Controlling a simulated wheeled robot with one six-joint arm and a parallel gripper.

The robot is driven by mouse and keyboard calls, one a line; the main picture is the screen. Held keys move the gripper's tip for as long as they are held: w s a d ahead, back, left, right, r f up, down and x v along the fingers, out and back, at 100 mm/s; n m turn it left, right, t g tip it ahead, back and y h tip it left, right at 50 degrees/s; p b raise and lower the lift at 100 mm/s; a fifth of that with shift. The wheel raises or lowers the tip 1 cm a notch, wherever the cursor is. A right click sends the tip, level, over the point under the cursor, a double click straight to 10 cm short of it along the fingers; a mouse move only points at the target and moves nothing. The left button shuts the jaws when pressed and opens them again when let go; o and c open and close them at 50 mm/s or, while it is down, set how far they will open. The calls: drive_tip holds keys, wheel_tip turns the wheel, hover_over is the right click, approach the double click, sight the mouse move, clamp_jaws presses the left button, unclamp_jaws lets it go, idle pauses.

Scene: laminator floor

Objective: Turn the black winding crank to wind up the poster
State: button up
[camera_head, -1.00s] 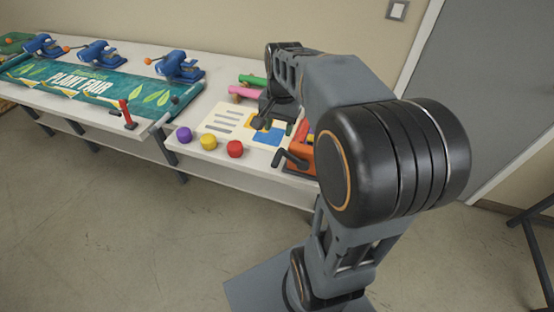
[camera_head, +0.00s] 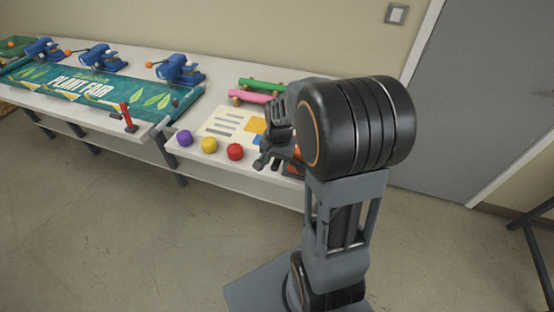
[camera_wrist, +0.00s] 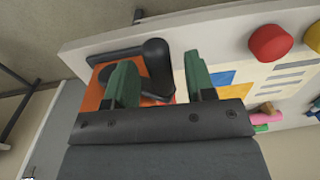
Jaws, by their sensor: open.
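The black winding crank (camera_wrist: 157,55) shows in the wrist view on an orange unit (camera_wrist: 97,90). My gripper (camera_wrist: 162,80) is open, with one green finger on each side of the grip. I cannot tell whether either finger touches it. In the head view my gripper (camera_head: 267,160) is low at the bench's front edge and hides the crank and most of the orange unit (camera_head: 295,167). A pale sheet with yellow and blue blocks (camera_head: 222,125) lies beside it.
Purple, yellow and red knobs (camera_head: 235,152) line the bench front left of my gripper. Pink and green rolls (camera_head: 262,84) lie behind. A teal Plant Fair banner (camera_head: 100,88), a red lever (camera_head: 128,118) and blue clamps (camera_head: 180,68) are further left. The floor in front is clear.

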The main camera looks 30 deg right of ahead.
drive_tip(key=shift+c, duration=0.3)
clamp_jaws()
idle(0.3)
